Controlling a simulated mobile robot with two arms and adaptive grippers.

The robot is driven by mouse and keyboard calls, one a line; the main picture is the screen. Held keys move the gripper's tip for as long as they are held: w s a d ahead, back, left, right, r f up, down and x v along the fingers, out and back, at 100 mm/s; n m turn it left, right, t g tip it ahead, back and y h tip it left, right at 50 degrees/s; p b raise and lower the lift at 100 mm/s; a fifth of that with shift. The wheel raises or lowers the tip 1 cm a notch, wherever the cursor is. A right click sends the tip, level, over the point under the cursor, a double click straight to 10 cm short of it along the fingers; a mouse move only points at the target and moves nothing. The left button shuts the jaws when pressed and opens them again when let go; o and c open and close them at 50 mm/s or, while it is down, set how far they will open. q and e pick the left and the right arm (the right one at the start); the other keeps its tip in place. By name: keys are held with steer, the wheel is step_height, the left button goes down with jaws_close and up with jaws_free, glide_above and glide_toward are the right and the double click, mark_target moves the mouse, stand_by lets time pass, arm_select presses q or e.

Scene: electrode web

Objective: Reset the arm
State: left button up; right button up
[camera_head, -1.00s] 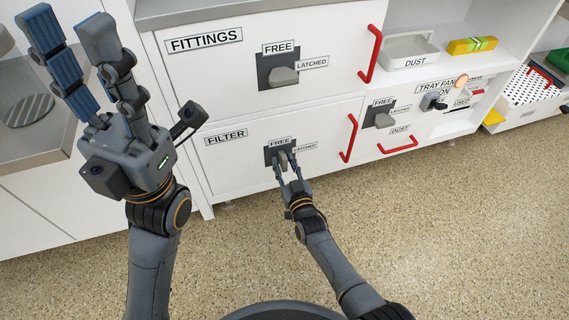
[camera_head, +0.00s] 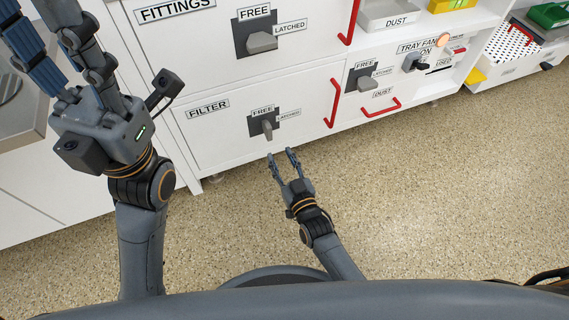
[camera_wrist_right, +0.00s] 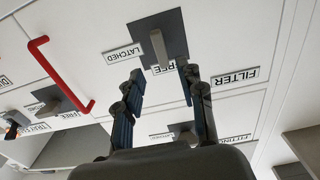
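My right gripper (camera_head: 281,157) is open and empty, in front of and below the filter drawer's grey latch knob (camera_head: 267,130). A gap shows between its fingertips and the knob. The knob stands upright in the picture, in line with the FREE label, with the LATCHED label to its right. In the right wrist view the knob (camera_wrist_right: 158,48) shows beyond the two spread fingers (camera_wrist_right: 160,78). My left gripper (camera_head: 40,15) is raised at the upper left with fingers apart and nothing between them; its fingertips reach the picture's top edge.
Red handles (camera_head: 333,103) stick out from the white cabinet front. A grey counter (camera_head: 30,125) lies at the left, behind my left arm. The speckled floor (camera_head: 440,190) before the cabinet is clear.

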steer(key=shift+v, duration=0.95)
